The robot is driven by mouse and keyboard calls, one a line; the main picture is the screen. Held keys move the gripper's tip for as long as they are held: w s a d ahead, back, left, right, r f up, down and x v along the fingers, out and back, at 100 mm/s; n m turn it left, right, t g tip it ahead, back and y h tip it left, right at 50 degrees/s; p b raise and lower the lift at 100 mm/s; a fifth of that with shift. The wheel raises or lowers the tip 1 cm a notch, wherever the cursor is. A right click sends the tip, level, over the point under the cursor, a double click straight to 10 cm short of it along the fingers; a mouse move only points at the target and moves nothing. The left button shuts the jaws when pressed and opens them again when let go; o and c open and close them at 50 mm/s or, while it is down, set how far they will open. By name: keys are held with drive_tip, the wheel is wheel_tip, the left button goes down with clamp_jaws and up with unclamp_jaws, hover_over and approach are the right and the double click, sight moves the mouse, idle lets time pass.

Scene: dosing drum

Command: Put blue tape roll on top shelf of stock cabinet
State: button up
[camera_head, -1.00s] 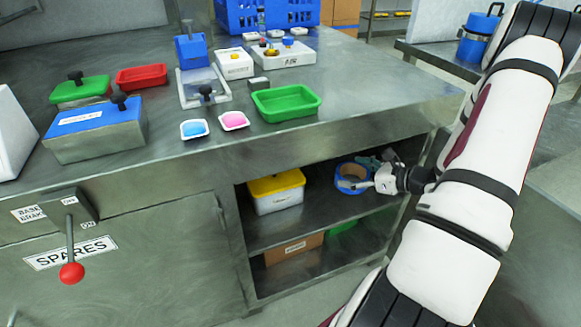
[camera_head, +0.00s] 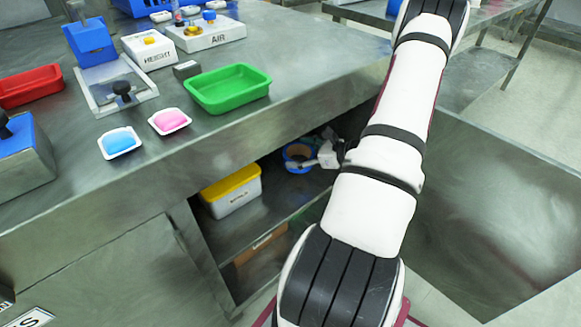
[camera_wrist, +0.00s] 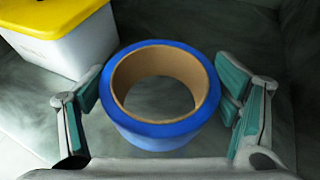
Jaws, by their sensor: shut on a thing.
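The blue tape roll (camera_head: 290,163) with a brown core is inside the open shelved bay under the bench, at the level of the upper shelf (camera_head: 254,212). My gripper (camera_head: 322,155) reaches in from the right and is shut on the roll. In the wrist view, the roll (camera_wrist: 160,131) has its open core facing the camera, with one finger of my gripper (camera_wrist: 160,76) on each side. I cannot tell whether the roll rests on the shelf or is slightly raised. No cabinet in view carries a readable stock label.
A white box with a yellow lid (camera_head: 232,190) stands left of the roll on the same shelf; it also shows in the wrist view (camera_wrist: 75,45). A brown box (camera_head: 262,245) is below. The bench top overhangs the bay. A green tray (camera_head: 228,88) sits above.

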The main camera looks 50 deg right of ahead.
sight(299, 175)
wheel_tip(299, 175, down, 5)
drive_tip(key=shift+f+b, duration=0.15)
drive_tip(key=shift+b, duration=0.8)
drive_tip(key=o, duration=1.2)
drive_tip(key=shift+f, duration=0.1)
drive_tip(key=shift+s+d+r, duration=0.1)
drive_tip(key=shift+s+r, duration=0.15)
drive_tip(key=shift+r, duration=0.05)
drive_tip(key=p+v, duration=0.3)
drive_tip(key=v, duration=0.7)
drive_tip(key=shift+s+r, duration=0.1)
drive_tip(key=shift+s, duration=0.1)
drive_tip(key=shift+s+r+p, duration=0.15)
drive_tip(key=shift+s+p, duration=0.15)
drive_tip(key=shift+s, duration=0.2)
